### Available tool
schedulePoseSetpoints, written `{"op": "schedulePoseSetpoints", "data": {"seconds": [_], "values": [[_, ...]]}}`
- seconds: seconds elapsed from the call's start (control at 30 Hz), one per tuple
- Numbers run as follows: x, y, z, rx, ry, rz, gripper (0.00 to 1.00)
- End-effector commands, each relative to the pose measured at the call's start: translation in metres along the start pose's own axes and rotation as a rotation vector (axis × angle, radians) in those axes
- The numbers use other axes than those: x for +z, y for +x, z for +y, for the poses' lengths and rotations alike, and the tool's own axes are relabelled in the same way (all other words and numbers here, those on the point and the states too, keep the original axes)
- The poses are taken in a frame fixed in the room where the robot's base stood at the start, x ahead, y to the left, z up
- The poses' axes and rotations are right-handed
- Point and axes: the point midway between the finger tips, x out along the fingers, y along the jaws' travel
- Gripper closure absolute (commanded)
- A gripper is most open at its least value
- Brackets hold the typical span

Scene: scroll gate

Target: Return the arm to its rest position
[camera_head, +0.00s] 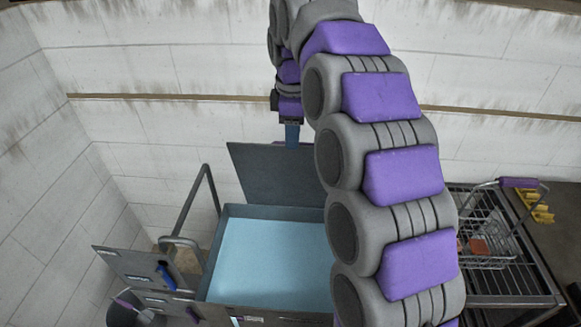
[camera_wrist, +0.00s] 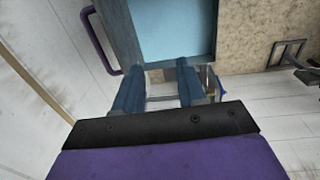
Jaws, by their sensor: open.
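My arm rises through the middle of the head view as a thick chain of grey and purple links. It bends over at the top, and my gripper (camera_head: 292,140) hangs down, fingers lowest, in front of a dark upright panel (camera_head: 268,172). In the wrist view my gripper (camera_wrist: 158,75) shows two blue fingers set apart with nothing held between them. Beyond the fingertips is a dark-framed box with a light blue inside (camera_wrist: 172,30). In the head view the fingers are small and partly seen edge-on.
An open cart (camera_head: 213,255) with a light blue bed stands below the gripper. A grey handle bar (camera_head: 195,205) rises at its left. A wire basket (camera_head: 485,235) and metal rack (camera_head: 510,288) stand right of my arm. White block walls enclose the back and left.

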Motion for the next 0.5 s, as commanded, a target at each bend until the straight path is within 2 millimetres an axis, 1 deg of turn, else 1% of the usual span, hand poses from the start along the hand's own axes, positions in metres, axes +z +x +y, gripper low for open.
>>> {"op": "schedulePoseSetpoints", "data": {"seconds": [0.17,0.27,0.37,0.47,0.5], "values": [[-0.001,0.0,-0.001,-0.001,0.003,-0.002,0.6],[0.005,-0.001,-0.008,-0.006,0.032,-0.003,0.6],[0.019,-0.002,-0.023,-0.019,0.104,-0.007,0.6],[0.038,-0.002,-0.047,-0.032,0.211,-0.01,0.6],[0.046,0.0,-0.058,-0.043,0.258,-0.015,0.6]]}}
